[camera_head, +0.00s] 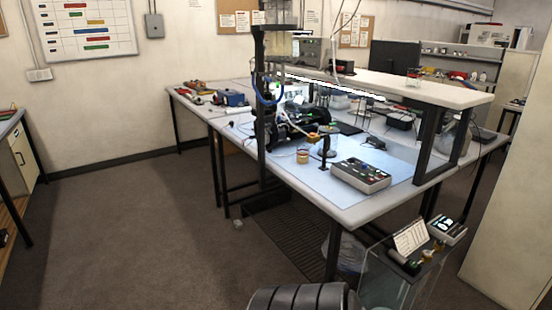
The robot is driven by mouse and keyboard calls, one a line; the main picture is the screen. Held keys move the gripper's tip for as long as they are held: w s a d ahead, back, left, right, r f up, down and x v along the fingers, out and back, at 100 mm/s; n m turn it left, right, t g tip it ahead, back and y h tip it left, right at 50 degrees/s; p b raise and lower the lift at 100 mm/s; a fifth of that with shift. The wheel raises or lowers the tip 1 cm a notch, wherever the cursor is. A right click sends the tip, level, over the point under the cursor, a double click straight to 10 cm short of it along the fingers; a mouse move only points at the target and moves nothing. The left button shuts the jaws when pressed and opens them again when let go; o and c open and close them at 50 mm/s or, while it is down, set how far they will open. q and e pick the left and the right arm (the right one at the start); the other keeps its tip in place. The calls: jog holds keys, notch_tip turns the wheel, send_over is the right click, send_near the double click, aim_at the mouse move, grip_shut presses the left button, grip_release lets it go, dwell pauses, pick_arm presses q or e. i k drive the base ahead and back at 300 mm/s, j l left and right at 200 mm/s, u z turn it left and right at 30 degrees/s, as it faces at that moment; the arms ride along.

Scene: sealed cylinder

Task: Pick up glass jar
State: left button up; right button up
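I cannot tell for sure which thing is the glass jar. A small clear container with a reddish top (414,78) stands on the raised white shelf of the workbench, towards its right part. A small tan, round container (303,157) stands on the blue mat of the bench, left of a control box. Both are too small to make out well. Neither of my grippers shows in the head view.
The white workbench (345,214) fills the middle, crowded with equipment. A control box with knobs (361,175) lies near its front edge. A clear-walled case (391,279) stands at the front right, beside a tall pale cabinet (512,215). The carpet (130,225) at left is clear.

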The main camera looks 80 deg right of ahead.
aim_at(302, 156)
jog(key=z, duration=2.7)
jog(key=i+j, duration=0.6)
jog(key=i, duration=0.15)
jog(key=i+j+z, duration=0.1)
jog(key=i+j, duration=0.5)
jog(key=i, duration=0.1)
